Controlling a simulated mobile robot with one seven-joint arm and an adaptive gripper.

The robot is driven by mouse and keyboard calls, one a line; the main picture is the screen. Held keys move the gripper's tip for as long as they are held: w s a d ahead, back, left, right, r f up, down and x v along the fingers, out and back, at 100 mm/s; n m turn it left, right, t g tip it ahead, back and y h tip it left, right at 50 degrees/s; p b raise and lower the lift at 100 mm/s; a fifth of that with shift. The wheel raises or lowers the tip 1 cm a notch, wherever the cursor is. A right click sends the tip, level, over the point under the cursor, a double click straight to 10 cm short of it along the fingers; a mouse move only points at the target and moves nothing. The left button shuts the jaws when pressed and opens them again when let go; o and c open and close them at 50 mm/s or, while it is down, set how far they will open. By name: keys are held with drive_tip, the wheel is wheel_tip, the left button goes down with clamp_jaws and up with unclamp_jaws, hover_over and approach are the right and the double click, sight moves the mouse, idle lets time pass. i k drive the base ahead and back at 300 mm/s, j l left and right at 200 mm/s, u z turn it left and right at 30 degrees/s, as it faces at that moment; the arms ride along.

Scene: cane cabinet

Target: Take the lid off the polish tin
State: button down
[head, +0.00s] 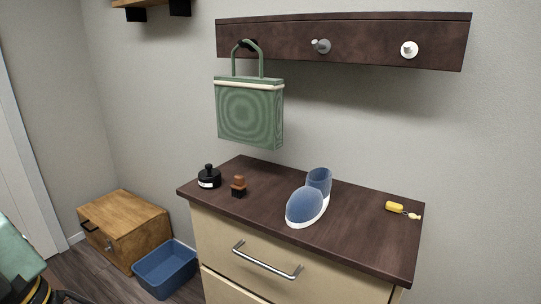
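The polish tin (209,182) is a small, round, dark tin with a pale label. It stands upright at the left end of the dark cabinet top (265,190). Its black lid (208,170) with a knob sits on top of the tin. A teal and dark part at the lower left edge looks like my arm, cut off by the frame. The fingers of my gripper do not show, and nothing touches the tin.
A small brown-and-black brush (238,187) stands just right of the tin. A blue shoe (306,205) and a yellow key fob (396,207) lie farther right. A green bag (249,113) hangs above from a peg rail (380,40). A wooden box (122,225) and blue bin (165,268) stand on the floor.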

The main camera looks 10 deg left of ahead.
sight(209, 172)
drive_tip(key=i+j+u, duration=0.25)
drive_tip(key=i+u, duration=0.25)
drive_tip(key=i+j+u, duration=0.1)
drive_tip(key=i+u, duration=0.25)
drive_tip(key=u, duration=0.15)
drive_tip(key=i, duration=0.5)
